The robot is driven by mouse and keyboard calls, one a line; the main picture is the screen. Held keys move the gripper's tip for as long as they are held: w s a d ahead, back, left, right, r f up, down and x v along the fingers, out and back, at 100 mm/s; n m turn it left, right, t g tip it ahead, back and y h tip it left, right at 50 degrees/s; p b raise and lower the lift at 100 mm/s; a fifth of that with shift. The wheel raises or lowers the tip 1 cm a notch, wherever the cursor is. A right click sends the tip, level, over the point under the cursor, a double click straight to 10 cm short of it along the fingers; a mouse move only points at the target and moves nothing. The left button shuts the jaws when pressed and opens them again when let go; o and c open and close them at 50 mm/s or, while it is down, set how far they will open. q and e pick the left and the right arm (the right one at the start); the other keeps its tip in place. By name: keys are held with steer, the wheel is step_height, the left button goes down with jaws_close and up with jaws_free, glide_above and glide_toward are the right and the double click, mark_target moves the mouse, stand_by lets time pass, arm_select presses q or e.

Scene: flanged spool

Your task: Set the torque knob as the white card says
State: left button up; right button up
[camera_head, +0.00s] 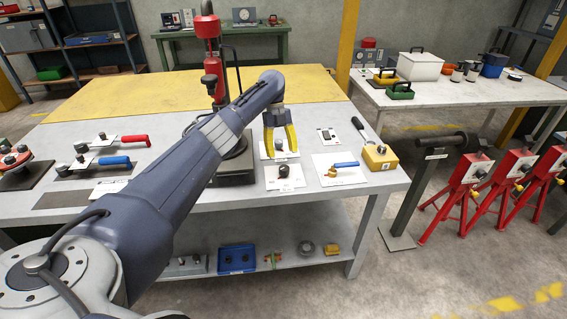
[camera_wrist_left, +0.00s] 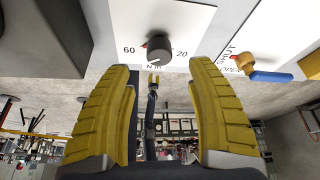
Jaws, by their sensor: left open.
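My left gripper (camera_head: 281,155) has yellow fingers, open and empty, pointing down above the front part of the workbench. The torque knob (camera_head: 284,170) is a dark round knob on a white plate just in front of the fingers. In the left wrist view the knob (camera_wrist_left: 158,48) shows between and beyond the fingertips (camera_wrist_left: 160,66), apart from them. Its plate reads 60 at left, 20 at right and N m below. The knob's exact setting is too small to read. I cannot make out a setting on any white card. My right gripper is not in view.
A blue-handled valve (camera_head: 345,165), marked SHUT and OPEN, sits to the right. A yellow box (camera_head: 380,158) with a lever is further right. The red press (camera_head: 211,75) and its dark base (camera_head: 235,168) stand to the left. Another knob plate is partly hidden behind the fingers.

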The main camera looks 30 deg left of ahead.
arm_select(q)
steer(key=shift+v, duration=2.5)
